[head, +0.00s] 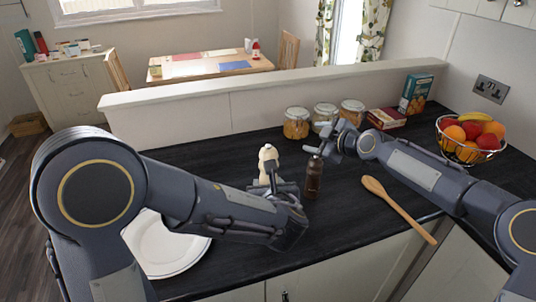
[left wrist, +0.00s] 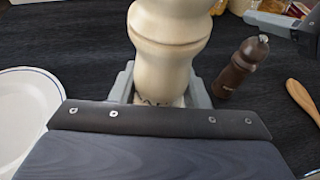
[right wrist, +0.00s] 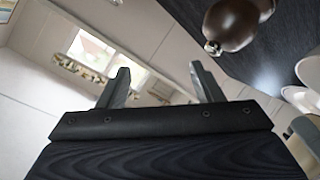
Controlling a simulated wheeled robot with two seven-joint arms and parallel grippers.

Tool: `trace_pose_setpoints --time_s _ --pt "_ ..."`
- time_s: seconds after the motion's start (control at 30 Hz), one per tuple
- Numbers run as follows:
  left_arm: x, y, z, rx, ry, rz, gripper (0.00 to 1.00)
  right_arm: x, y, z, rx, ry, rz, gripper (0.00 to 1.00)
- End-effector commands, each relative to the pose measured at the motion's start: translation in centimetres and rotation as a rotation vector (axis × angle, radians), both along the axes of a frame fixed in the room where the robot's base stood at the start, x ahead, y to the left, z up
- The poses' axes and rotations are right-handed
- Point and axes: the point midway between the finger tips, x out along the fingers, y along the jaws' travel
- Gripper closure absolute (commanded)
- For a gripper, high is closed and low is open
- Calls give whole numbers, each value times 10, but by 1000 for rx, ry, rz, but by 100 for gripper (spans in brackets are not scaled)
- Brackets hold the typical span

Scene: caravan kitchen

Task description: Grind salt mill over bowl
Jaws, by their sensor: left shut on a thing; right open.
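The pale wooden mill (head: 267,156) stands out large in the left wrist view (left wrist: 168,50), with lettering partly hidden low on its body. My left gripper (head: 267,184) is shut around its lower body. A dark brown mill (head: 313,178) stands upright on the worktop just right of it, also in the left wrist view (left wrist: 238,70). My right gripper (head: 318,139) is open and empty, close to the dark mill's top. A white dish with a thin dark rim (head: 165,250) lies at front left, partly hidden by my left arm; I cannot tell its depth.
A wooden spoon (head: 398,208) lies right of the dark mill. Several glass jars (head: 296,123), boxes (head: 416,94) and a wire fruit basket (head: 470,138) stand along the back. A low wall (head: 270,90) bounds the worktop behind.

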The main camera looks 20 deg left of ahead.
Motion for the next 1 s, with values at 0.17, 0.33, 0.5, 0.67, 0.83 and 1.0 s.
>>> trace_pose_setpoints --time_s 0.17,0.33,0.5,0.67,0.83,1.0 --pt "0 0 1 0 -1 0 80 -40 24 -18 207 465 169 40" --pt "0 0 1 0 -1 0 80 -84 25 3 381 801 408 40" --pt "0 0 1 0 -1 0 80 -113 4 32 500 990 630 40" --pt "0 0 1 0 -1 0 80 -126 -12 47 549 1058 749 40" --pt "0 0 1 0 -1 0 80 -134 -5 50 555 1072 781 40" --pt "0 0 1 0 -1 0 80 -147 23 50 553 1072 780 40"
